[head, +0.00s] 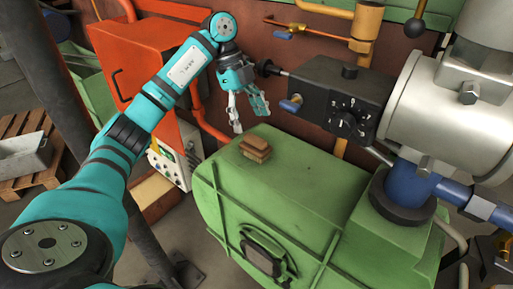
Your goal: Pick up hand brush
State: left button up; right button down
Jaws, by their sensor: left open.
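The hand brush (256,149) looks like a small brown wooden block with a darker lower part. It lies on top of the green metal housing (300,180), near its back left edge. My left gripper (250,120) is open and empty, with its fingers pointing down. It hangs a little above and behind the brush in the picture, apart from it. My right gripper is not in view.
A dark control box (340,98) with a dial and a blue-handled lever stands just right of my left gripper. A large grey cylinder (440,105) is at the right. An orange cabinet (140,60) stands behind my left arm. The housing's top around the brush is clear.

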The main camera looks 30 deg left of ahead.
aim_at(253, 136)
pick_arm(q)
jog(key=x, duration=0.2)
jog(key=shift+s+d+f+p, duration=0.1)
jog(key=shift+f+p, duration=0.15)
jog(key=shift+p, duration=0.1)
jog(key=shift+s+f, duration=0.1)
jog(key=shift+f, duration=0.1)
jog(key=x, duration=0.1)
jog(key=p+x, duration=0.2)
jog(key=x, duration=0.1)
jog(key=shift+s+f, duration=0.1)
jog(key=shift+s, duration=0.2)
jog(key=shift+d+f, duration=0.15)
jog(key=shift+f, duration=0.2)
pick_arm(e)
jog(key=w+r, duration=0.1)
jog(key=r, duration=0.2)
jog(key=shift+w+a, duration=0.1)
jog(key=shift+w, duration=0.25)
pick_arm(q)
jog(key=shift+c, duration=0.3)
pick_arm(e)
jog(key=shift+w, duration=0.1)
pick_arm(q)
jog(key=c, duration=1.3)
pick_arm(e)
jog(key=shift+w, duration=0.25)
